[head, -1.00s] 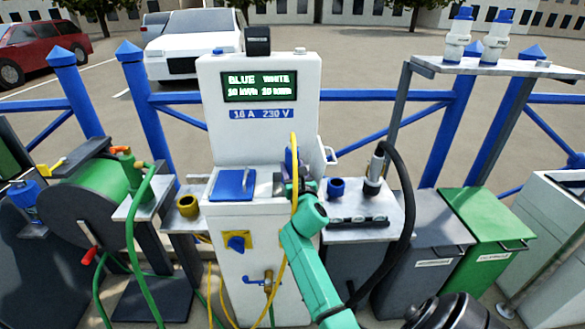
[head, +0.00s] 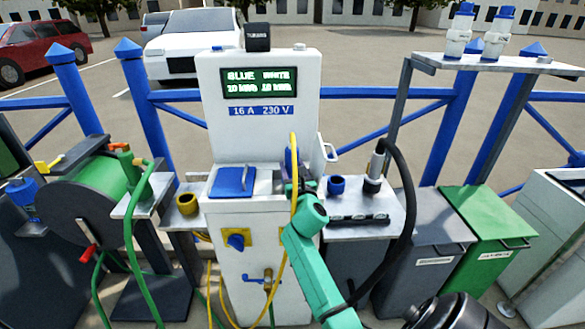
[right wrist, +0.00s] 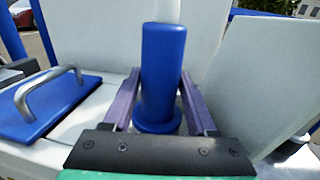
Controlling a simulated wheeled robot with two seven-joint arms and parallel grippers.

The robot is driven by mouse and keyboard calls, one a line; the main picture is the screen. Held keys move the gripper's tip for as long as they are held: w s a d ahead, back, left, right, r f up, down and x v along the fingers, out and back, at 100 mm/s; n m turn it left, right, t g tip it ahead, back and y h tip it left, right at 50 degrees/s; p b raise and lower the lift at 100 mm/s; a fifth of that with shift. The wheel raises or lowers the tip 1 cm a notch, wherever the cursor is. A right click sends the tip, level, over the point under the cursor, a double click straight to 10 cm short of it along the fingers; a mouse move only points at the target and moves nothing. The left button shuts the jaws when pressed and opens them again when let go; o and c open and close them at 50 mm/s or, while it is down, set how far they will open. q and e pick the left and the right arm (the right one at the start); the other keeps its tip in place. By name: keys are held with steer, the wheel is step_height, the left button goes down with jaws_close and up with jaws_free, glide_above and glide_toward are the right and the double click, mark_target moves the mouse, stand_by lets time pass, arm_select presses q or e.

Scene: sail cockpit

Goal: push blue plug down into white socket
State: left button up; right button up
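The blue plug (right wrist: 163,75) stands upright between the two purple fingers of my right gripper (right wrist: 160,78). The fingers press close along both its sides, and a pale cable leaves its top. A wider blue collar shows at its lower end. In the head view my right gripper (head: 291,172) is over the right half of the white pedestal's top (head: 250,208), beside a blue lid (head: 232,182) that is down. The white socket is hidden beneath the plug and gripper, so I cannot tell how deep the plug sits. My left gripper is out of view.
A raised white lid (right wrist: 255,90) stands right of the plug. A yellow cable (head: 294,150) runs over my gripper. A side shelf (head: 385,222) holds a blue cap (head: 336,186) and a black-hosed nozzle (head: 374,170). A green hose reel (head: 95,190) stands left.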

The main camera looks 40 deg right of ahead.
mark_target(294, 170)
steer(key=shift+s, duration=0.1)
steer(key=shift+s+a, duration=0.2)
steer(key=shift+s, duration=0.05)
steer(key=p+v, duration=0.1)
steer(key=v, duration=0.3)
steer(key=shift+s, duration=0.15)
steer(key=v, duration=0.6)
steer(key=shift+a, duration=0.1)
stand_by(0.6)
